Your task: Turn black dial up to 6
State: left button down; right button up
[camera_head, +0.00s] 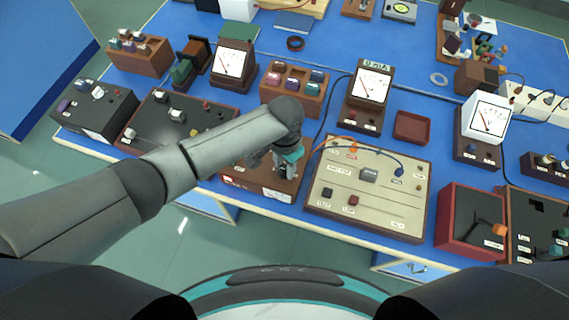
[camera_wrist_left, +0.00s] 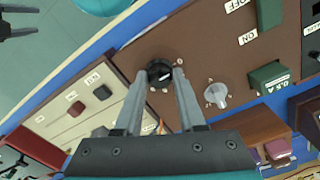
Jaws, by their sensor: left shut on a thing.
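The black dial (camera_wrist_left: 158,72) sits on the brown panel of a wooden box (camera_wrist_left: 205,55), with a white mark on it and small numbers around it. My left gripper (camera_wrist_left: 163,76) has its two fingers on either side of the dial and is shut on it. In the head view my left gripper (camera_head: 284,172) reaches down onto this box (camera_head: 240,183), and the dial is hidden behind it. The dial's exact reading is too small to tell. My right gripper (camera_wrist_left: 18,20) seems to show at the wrist view's top left corner, its dark fingers apart, over the floor.
A grey-white knob (camera_wrist_left: 215,95) and a green switch (camera_wrist_left: 270,77) are on the same box. A beige panel (camera_head: 340,205) with orange and blue wires stands close to the right. A dark control box (camera_head: 160,125) is to the left. Meters (camera_head: 370,85) stand behind.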

pick_arm(q)
jog(key=shift+m, duration=0.3)
jog(key=m+p, duration=0.1)
jog(key=m, duration=0.2)
jog(key=shift+r+m+p, duration=0.1)
jog(key=shift+m+p, duration=0.3)
jog(key=m+p, duration=0.1)
jog(key=m, duration=1.6)
jog(key=shift+b, duration=0.3)
jog(key=c, duration=0.5)
grip_release()
